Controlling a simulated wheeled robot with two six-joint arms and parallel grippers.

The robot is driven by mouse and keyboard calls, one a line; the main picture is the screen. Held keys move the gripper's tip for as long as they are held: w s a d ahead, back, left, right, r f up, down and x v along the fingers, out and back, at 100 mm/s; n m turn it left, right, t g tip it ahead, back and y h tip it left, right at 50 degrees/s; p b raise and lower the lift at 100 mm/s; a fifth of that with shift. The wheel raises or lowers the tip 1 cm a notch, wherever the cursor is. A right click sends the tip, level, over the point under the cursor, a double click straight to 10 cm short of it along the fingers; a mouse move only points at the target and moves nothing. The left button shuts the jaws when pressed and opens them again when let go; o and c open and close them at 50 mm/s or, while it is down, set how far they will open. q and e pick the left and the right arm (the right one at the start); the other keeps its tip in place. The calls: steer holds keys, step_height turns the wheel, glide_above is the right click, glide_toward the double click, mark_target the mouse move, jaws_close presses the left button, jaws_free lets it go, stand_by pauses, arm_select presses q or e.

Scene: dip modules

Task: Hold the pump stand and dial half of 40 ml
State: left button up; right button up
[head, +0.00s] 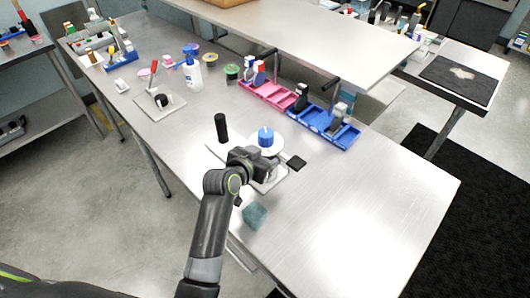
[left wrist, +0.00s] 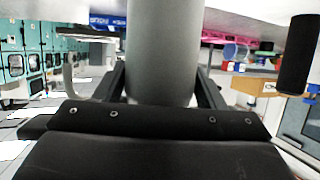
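The pump stand (head: 273,183) stands on the steel table with a pale base, a black upright handle (head: 221,127) and a white disc-shaped dial (head: 252,141) with a blue knob (head: 266,136) on top. The dial's marks are too small to read. My left gripper (head: 264,163) is at the near side of the stand, just below the disc. In the left wrist view, its dark fingers lie close along both sides of the stand's grey column (left wrist: 162,55), with no clear gap. The black handle also shows there (left wrist: 299,55). My right gripper is not in view.
A teal block (head: 255,215) lies near the table's front edge. Blue trays (head: 345,137) and pink trays (head: 268,92) stand behind to the right. A white pump bottle (head: 193,75) and a tool plate (head: 160,107) are to the left. The table's right end is clear.

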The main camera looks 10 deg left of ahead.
arm_select(q)
steer(key=c, duration=0.7)
steer(key=o, duration=1.3)
steer(key=shift+c, duration=0.2)
steer(key=v, duration=1.2)
